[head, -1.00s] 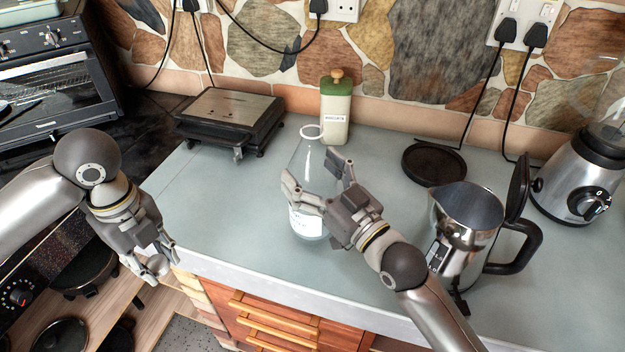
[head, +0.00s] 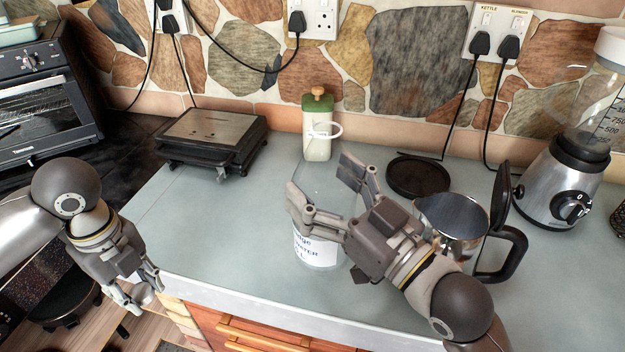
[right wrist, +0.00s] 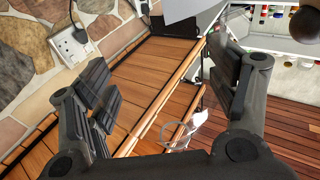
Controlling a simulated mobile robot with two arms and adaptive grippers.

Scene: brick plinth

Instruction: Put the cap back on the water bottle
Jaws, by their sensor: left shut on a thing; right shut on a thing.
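The water bottle (head: 316,250) is clear, with a white label on its lower part and a pale ring at its open top. My right gripper (head: 328,195) is shut on its body from the right and holds it upright, seemingly above the counter. In the right wrist view the right gripper's fingers (right wrist: 165,95) stand on both sides of the nearly invisible clear bottle. My left gripper (head: 143,293) is at the lower left, beyond the counter's front edge. It is shut on a small pale thing, probably the cap, mostly hidden by the fingers.
A grey counter (head: 220,230) has free room to the left. A steel kettle (head: 455,217) with open lid stands close to my right arm. A black kettle base (head: 418,176), blender (head: 565,180), green-topped container (head: 318,115) and flat grill (head: 212,138) stand further back.

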